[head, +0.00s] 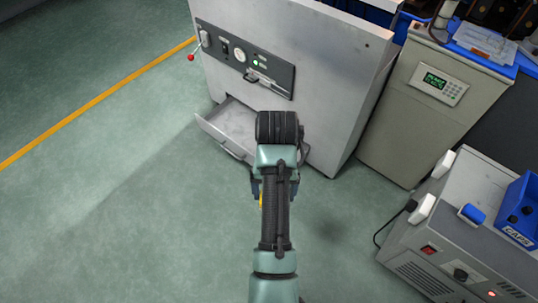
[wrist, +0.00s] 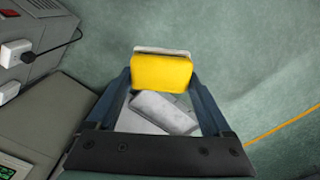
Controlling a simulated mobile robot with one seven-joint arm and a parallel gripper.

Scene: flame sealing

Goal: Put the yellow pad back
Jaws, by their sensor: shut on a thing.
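The yellow pad (wrist: 162,73) is between the fingertips of my gripper (wrist: 161,82) in the wrist view. My gripper is shut on it, and a pale strip shows along the pad's upper edge. In the head view, only a thin yellow sliver of the pad (head: 261,201) shows beside my arm, which hides the rest. An open drawer (head: 213,128) sticks out from the base of the large grey cabinet (head: 300,50). My arm covers part of the drawer. The wrist view shows a grey, box-like shape (wrist: 165,112) beyond the fingers, probably the drawer.
A beige unit with a green display (head: 433,80) stands right of the cabinet. A grey machine (head: 470,240) with a blue box marked CAPS (head: 517,215) is at the lower right. A red-tipped lever (head: 191,57) juts from the cabinet's left. The green floor at left is clear.

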